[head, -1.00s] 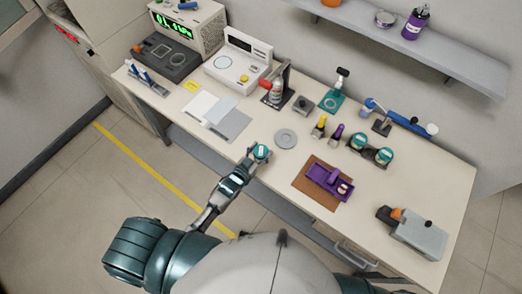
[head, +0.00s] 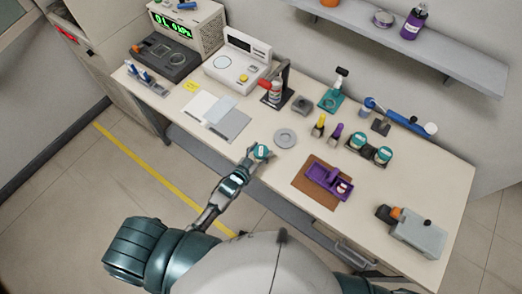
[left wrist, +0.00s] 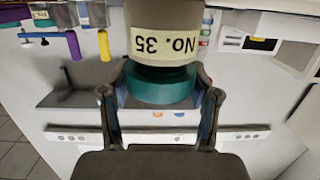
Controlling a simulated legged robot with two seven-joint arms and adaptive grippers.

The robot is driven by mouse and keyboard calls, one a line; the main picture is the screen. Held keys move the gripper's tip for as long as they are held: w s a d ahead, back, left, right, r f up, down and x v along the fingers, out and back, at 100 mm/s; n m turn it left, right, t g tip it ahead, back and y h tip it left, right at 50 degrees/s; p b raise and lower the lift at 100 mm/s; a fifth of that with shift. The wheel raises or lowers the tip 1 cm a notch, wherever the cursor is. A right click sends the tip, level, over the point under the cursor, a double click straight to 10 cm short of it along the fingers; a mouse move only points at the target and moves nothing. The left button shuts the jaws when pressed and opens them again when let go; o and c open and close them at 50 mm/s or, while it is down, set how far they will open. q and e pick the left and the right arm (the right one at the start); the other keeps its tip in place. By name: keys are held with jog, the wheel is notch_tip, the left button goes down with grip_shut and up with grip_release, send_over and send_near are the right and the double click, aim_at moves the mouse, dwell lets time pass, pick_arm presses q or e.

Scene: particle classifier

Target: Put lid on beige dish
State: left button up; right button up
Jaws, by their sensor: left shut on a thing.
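My left gripper (head: 256,158) is shut on a jar-like piece just above the table's front edge. In the head view its top is teal with a white label (head: 261,152). In the left wrist view the fingers (left wrist: 160,112) flank its teal band (left wrist: 160,85), and a beige body (left wrist: 165,43) with an upside-down "NO. 35" label adjoins the band. I cannot tell which piece is the task's beige dish. My right gripper is not in view.
Two teal, white-labelled jars (head: 382,155) stand in a dark holder at right. A purple tray (head: 318,174) sits on a brown mat (head: 307,197). Flat sheets (head: 232,124) lie left of the disc. Instruments line the back left. The table around the disc is mostly clear.

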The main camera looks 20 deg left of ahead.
pick_arm(q)
jog(key=shift+f, duration=0.6)
jog(key=o, duration=1.2)
jog(key=v, duration=1.2)
